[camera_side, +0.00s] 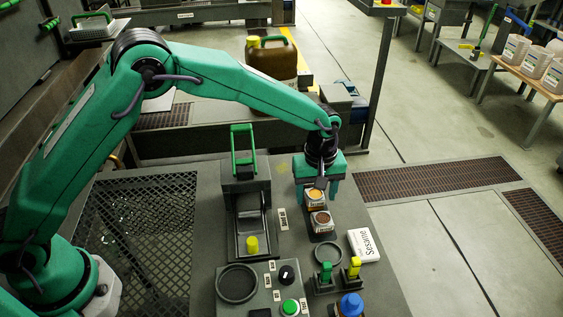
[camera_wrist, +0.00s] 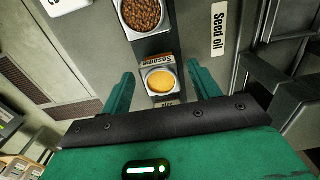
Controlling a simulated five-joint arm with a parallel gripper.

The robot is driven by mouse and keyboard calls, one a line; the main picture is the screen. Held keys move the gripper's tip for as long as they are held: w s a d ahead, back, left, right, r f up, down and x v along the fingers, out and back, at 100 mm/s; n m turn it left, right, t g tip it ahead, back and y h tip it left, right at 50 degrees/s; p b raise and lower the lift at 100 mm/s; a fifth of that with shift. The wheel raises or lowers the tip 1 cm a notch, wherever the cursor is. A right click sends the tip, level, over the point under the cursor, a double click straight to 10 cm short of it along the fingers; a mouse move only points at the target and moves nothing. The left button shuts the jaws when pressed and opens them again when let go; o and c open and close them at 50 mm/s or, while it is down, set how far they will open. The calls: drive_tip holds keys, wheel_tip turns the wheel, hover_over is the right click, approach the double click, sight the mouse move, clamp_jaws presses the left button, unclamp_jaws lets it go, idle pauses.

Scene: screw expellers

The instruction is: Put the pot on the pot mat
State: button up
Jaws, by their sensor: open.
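Two small square metal pots stand in a row on a dark strip: one with yellow contents (camera_side: 315,198), one with brown seeds (camera_side: 320,221). Both show in the wrist view, the yellow one (camera_wrist: 160,81) nearer my gripper and the seed one (camera_wrist: 143,14) at the top edge. My gripper (camera_side: 318,190) is open, pointing down over the yellow pot. In the wrist view its fingers (camera_wrist: 160,72) stand apart on either side of that pot, with visible gaps. A round dark disc (camera_side: 327,254) lies below the pots; it may be the pot mat, but I cannot be sure.
A green-handled press (camera_side: 246,180) stands left of the pots. A larger round dark plate (camera_side: 237,284) sits by a knob and green button (camera_side: 290,307).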

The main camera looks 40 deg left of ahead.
sight(314, 195)
wheel_tip(314, 195, up, 11)
idle(0.5)
idle(0.5)
drive_tip(key=s+a+r+m+t, duration=0.3)
drive_tip(key=s+a+r+m, duration=0.1)
drive_tip(key=s+a+r, duration=0.85)
drive_tip(key=s+a+f+m+t, duration=0.1)
drive_tip(key=s+a+m, duration=0.4)
drive_tip(key=s+a, duration=0.6)
drive_tip(key=s+t, duration=0.1)
drive_tip(key=s, duration=0.2)
drive_tip(key=shift+s+a+f+t, duration=0.2)
drive_tip(key=shift+s+t, duration=0.1)
drive_tip(key=shift+s, duration=0.1)
